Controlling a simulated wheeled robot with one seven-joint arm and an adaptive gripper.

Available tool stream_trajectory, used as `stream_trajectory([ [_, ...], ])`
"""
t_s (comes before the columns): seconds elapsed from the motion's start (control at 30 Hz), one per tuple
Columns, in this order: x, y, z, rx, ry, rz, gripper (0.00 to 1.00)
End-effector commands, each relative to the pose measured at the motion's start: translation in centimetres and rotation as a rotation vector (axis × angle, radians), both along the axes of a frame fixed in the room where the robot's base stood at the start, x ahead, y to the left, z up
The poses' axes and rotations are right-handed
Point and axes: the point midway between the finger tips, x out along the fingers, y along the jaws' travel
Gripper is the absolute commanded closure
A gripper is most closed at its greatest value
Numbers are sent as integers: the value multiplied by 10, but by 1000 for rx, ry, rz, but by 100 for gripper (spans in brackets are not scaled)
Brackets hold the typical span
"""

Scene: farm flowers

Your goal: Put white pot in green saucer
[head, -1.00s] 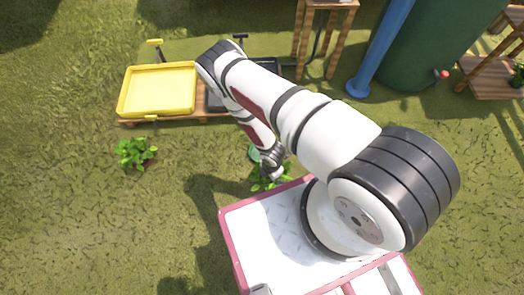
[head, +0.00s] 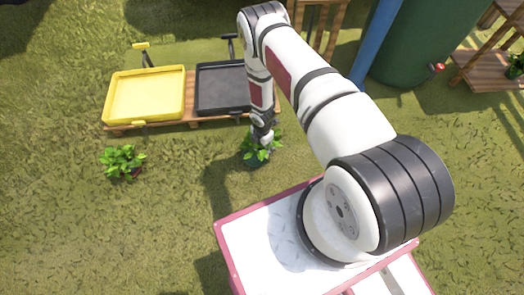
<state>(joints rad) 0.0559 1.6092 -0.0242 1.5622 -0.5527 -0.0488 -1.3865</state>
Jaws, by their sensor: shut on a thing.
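My gripper (head: 264,143) is small in the head view, pointing down in front of the black tray. It is shut on a leafy green potted plant (head: 258,153). The leaves and the gripper cover most of its pot, and I cannot make out the pot's colour. Whether the plant is off the ground is hard to tell. Another leafy plant (head: 122,160) stands on the grass at the left, with a dark base. I cannot clearly make out a white pot or a green saucer.
A yellow tray (head: 146,94) and a black tray (head: 221,88) stand side by side on a low wooden pallet (head: 192,116). A dark green barrel (head: 408,45) and a blue pipe (head: 375,45) stand at the upper right. Open grass lies at the left.

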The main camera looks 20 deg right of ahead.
Motion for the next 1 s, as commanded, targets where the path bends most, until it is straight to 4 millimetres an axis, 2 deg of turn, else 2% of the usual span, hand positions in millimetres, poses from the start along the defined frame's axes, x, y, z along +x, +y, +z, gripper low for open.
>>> stream_trajectory([
  [0.03,-4,1,-12,1,6,1,72],
  [0.1,-4,1,-23,1,6,1,72],
  [0.2,-4,1,-32,2,5,1,72],
  [0.63,-4,2,-36,2,5,1,72],
  [0.67,-4,2,-36,2,5,1,29],
  [0.73,-4,2,-35,2,5,1,13],
  [0.77,-4,2,-35,2,5,1,9],
  [1.0,-4,2,-35,2,5,1,9],
])
